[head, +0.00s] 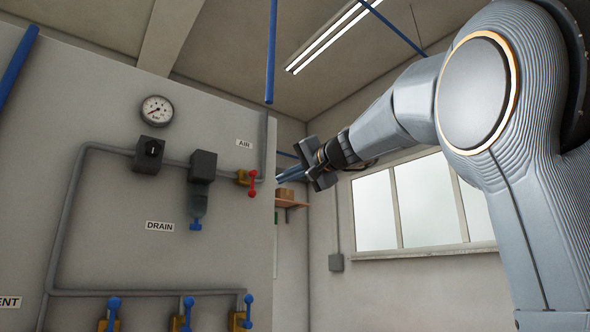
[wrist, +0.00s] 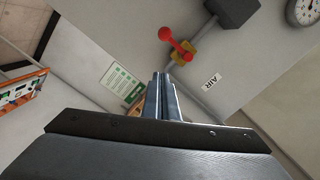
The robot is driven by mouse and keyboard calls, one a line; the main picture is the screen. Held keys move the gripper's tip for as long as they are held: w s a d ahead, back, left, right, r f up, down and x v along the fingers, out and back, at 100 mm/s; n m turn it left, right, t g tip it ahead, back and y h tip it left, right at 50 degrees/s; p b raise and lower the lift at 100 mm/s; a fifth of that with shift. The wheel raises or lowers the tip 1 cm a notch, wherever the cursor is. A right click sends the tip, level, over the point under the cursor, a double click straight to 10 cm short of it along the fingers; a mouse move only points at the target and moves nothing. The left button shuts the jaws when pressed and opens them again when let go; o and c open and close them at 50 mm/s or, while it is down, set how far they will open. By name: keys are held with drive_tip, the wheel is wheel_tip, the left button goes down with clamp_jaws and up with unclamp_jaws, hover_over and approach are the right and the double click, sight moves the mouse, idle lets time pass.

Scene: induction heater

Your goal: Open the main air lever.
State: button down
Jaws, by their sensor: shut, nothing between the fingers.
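The main air lever (head: 252,183) is a red handle on a brass valve body (head: 242,177), on the pipe at the right of the grey panel, below the AIR label (head: 244,143). In the head view the handle stands about upright, across the pipe. The red lever also shows in the wrist view (wrist: 176,43), at the upper middle beyond the fingertips. My gripper (head: 279,180) is to the right of the lever in the head view, with its fingers together and empty. In the wrist view the closed fingers (wrist: 160,78) point toward the valve, apparently apart from it.
The panel also carries a pressure gauge (head: 157,109), a dark regulator (head: 203,166), and several blue-handled valves (head: 188,312) along the lower pipe. A small wooden shelf (head: 291,204) with a box is on the wall behind the gripper. Windows (head: 420,205) are at the right.

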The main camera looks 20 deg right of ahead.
drive_tip(key=w+a+f+p, duration=0.2)
drive_tip(key=w+a, duration=0.1)
drive_tip(key=a, duration=0.1)
drive_tip(key=shift+w+a+f+p, duration=0.2)
drive_tip(key=shift+w+a+p, duration=0.1)
drive_tip(key=shift+a+p, duration=0.1)
